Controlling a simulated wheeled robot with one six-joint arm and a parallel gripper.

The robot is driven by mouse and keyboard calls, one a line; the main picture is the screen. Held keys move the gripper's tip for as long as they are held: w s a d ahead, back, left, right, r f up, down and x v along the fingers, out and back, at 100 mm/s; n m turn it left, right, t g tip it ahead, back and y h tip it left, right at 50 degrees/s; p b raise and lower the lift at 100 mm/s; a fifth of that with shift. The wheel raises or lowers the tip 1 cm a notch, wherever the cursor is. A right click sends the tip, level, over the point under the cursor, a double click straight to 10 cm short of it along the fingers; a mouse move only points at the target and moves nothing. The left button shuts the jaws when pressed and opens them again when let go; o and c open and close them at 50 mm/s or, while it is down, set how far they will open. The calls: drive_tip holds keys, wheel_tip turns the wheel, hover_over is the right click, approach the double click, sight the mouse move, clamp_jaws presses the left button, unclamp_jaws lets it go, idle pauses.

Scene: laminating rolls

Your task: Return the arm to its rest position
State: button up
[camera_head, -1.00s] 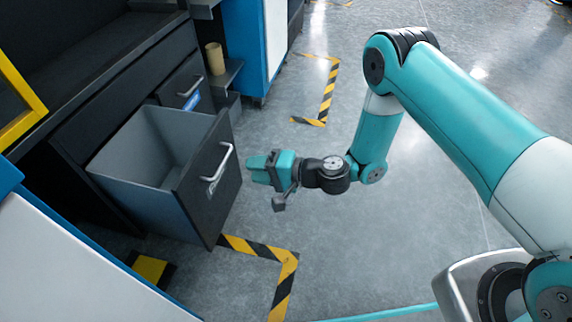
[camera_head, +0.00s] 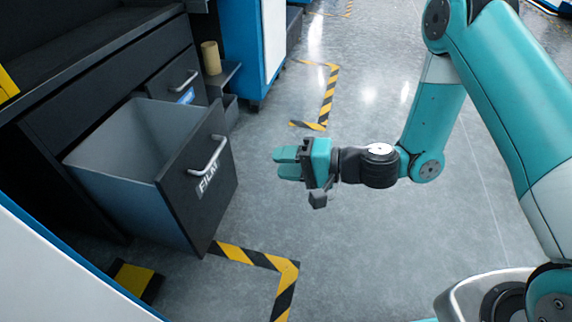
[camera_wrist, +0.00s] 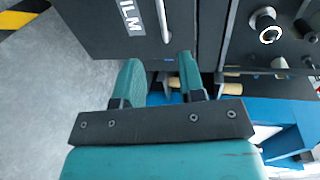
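My gripper (camera_head: 279,162) is open and empty, held in the air to the right of an open drawer. Its two teal fingers also show apart in the wrist view (camera_wrist: 159,75), with nothing between them. My teal and white arm (camera_head: 434,110) is bent, reaching in from the right. The drawer's dark front (camera_head: 204,172) carries a light handle (camera_head: 209,155) and a label reading "FILM". A clear gap lies between the gripper and the handle. The visible part of the drawer's grey inside is empty.
A closed drawer (camera_head: 176,84) sits in the dark cabinet behind. A tan roll (camera_head: 211,58) stands on a shelf beside a blue and white cabinet (camera_head: 247,45). Yellow-black tape (camera_head: 287,266) marks the floor. The grey floor around my gripper is clear.

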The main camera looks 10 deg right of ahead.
idle(0.3)
drive_tip(key=s+a+r+n+g+p, duration=0.1)
drive_tip(key=s+r+n+g+p, duration=0.15)
drive_tip(key=r, duration=0.25)
drive_tip(key=s+a+r+n+g+p, duration=0.1)
drive_tip(key=s+r+n+g, duration=0.1)
drive_tip(key=r+n, duration=0.25)
drive_tip(key=s+d+r+n+g+h+p, duration=0.1)
drive_tip(key=s+d+r+n+h+p, duration=0.15)
drive_tip(key=s+d+r+h, duration=0.5)
drive_tip(key=s+d+r+n+h+p, duration=0.2)
drive_tip(key=s+d+r+h+p, duration=0.15)
drive_tip(key=s+r, duration=0.5)
wheel_tip(320, 180, up, 40)
drive_tip(key=w+p, duration=0.1)
drive_tip(key=p, duration=3.7)
drive_tip(key=shift+w+d+f+y, duration=0.2)
drive_tip(key=shift+d+y, duration=0.1)
drive_tip(key=shift+d, duration=0.15)
